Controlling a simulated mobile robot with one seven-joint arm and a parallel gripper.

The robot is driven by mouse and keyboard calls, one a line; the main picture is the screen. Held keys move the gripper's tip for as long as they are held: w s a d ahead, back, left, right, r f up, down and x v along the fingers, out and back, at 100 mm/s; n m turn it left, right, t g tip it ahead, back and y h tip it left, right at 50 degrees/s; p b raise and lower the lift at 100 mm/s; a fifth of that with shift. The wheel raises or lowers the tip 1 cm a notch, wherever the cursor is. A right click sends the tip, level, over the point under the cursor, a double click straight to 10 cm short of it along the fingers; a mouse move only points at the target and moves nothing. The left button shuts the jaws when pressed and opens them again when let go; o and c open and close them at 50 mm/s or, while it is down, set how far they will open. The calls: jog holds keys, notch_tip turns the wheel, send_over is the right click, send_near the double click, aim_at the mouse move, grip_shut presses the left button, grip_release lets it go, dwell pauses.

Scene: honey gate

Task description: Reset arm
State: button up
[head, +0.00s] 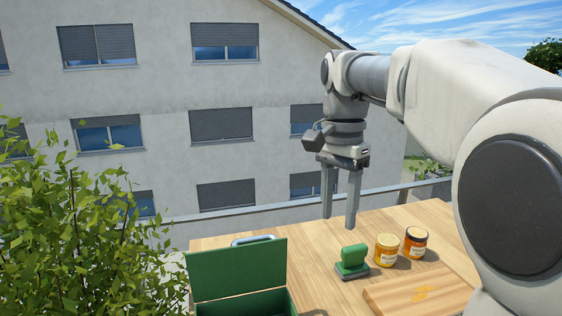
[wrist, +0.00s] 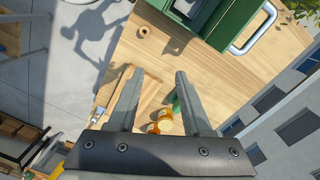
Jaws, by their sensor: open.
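My gripper (head: 339,205) hangs above the wooden table, pointing down, with its two fingers apart and nothing between them. In the wrist view my gripper (wrist: 156,82) also shows open and empty. My arm reaches in from the right in the head view. Below and right of the fingers stand a green stamp-like object (head: 352,258) with a dark base and two honey jars: one yellow (head: 387,250), one darker amber (head: 415,243). The gripper is apart from all of them. In the wrist view the jars (wrist: 160,122) show partly, close to the fingers.
A green box (head: 238,268) with its lid up stands at the table's left. A wooden board (head: 420,293) lies at the front right. The table (head: 312,228) is bare between box and stamp. A leafy bush (head: 80,225) stands left.

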jog(key=s+d+f+n+t+b, duration=0.1)
jog(key=s+d+f+n+t, duration=0.1)
jog(key=s+f, duration=0.4)
jog(key=s+d+f+n+t+b, duration=0.2)
jog(key=s+f+n+t, duration=0.2)
jog(key=s+f+n, duration=0.3)
jog(key=shift+s+f+n, duration=0.25)
jog(key=shift+s+n, duration=0.05)
jog(key=shift+s, duration=2.3)
